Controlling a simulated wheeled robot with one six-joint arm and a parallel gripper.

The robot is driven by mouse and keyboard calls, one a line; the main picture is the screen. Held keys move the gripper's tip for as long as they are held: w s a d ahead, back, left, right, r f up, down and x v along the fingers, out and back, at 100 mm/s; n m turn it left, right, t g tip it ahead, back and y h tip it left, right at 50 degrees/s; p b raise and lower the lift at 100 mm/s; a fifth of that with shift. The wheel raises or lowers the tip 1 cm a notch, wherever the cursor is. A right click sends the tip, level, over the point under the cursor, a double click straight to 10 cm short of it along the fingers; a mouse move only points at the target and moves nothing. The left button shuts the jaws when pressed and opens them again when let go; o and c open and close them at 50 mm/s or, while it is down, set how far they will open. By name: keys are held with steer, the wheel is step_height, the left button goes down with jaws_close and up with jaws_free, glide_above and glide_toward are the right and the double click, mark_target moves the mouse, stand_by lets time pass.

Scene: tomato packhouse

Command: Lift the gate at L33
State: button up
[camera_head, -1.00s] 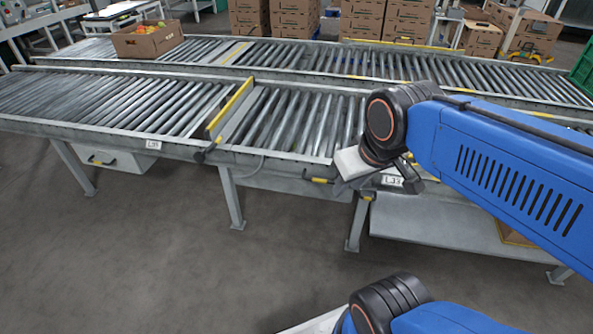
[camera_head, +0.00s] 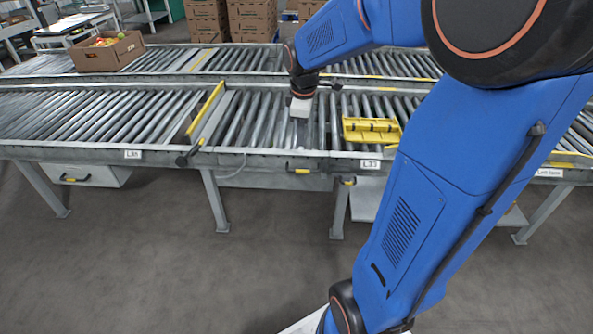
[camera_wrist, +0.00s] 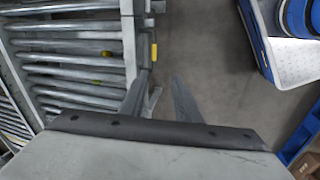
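The L33 label (camera_head: 370,164) is on the front rail of the near roller conveyor. Just behind it, a yellow piece (camera_head: 371,130) lies low across the rollers; it appears to be the gate, but I cannot tell its exact position. My gripper (camera_head: 300,107) is above the rollers, left of the yellow piece and apart from it. In the wrist view my gripper (camera_wrist: 156,90) has its two fingers spread with nothing between them. The wrist view shows rollers (camera_wrist: 75,70), the conveyor's side rail and floor, but no L33 label.
Another gate with a yellow top edge (camera_head: 206,110) and dark handle stands across the rollers to the left. A cardboard box of produce (camera_head: 108,52) sits on the far conveyor. A drawer (camera_head: 90,176) hangs below the left section. The floor (camera_head: 150,260) in front is clear.

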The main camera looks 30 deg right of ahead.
mark_target(301, 171)
steer(key=shift+n, duration=0.7)
steer(key=x, duration=0.6)
steer(key=w+x, duration=0.1)
steer(key=x, duration=0.6)
steer(key=d+x, duration=0.1)
steer(key=x, duration=0.5)
steer(key=shift+w+f, duration=0.15)
steer(key=shift+w, duration=0.25)
jaws_close()
